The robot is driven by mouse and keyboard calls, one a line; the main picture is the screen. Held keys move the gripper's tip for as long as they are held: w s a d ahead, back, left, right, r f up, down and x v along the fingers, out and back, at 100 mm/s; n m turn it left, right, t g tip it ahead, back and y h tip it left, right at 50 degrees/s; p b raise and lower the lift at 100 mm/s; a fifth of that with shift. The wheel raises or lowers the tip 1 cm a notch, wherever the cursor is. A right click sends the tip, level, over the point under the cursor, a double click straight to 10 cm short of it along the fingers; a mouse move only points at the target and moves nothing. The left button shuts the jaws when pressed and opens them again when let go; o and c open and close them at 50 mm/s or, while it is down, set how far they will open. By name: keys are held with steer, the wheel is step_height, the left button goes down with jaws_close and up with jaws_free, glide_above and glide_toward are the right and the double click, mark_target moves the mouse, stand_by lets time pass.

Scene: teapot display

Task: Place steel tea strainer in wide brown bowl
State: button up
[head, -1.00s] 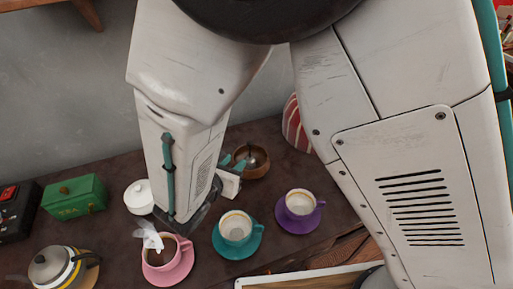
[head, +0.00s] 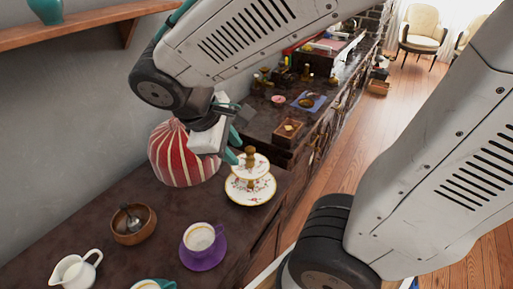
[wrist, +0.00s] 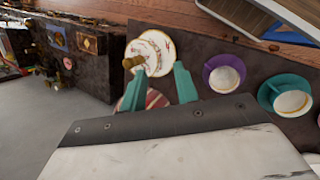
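The wide brown bowl (head: 147,229) stands on the dark counter at the lower left of the head view. A small grey metal utensil, which looks like the steel tea strainer (head: 131,219), lies inside it and leans on the rim. My gripper (head: 238,138) is up and right of the bowl, beside the striped cozy and near the tiered stand, well apart from the bowl. In the wrist view, its two teal fingers (wrist: 160,86) are spread with nothing held between them. The bowl and strainer do not show in the wrist view.
A red-and-white striped cozy (head: 180,152) and a two-tier floral stand (head: 250,190) are close to my gripper. A purple cup and saucer (head: 203,246), a white creamer (head: 75,270) and a teal cup (head: 147,284) stand near the bowl. A shelf (head: 85,33) runs along the wall.

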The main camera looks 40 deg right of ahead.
steer(key=s+r+m+t+y, duration=0.1)
steer(key=s+r+m+y, duration=0.3)
steer(key=s+m, duration=0.3)
steer(key=shift+s+d+m+y, duration=0.2)
steer(key=shift+s+m+y, duration=0.1)
steer(key=shift+s+y, duration=0.3)
steer(key=shift+w, duration=0.1)
stand_by(0.4)
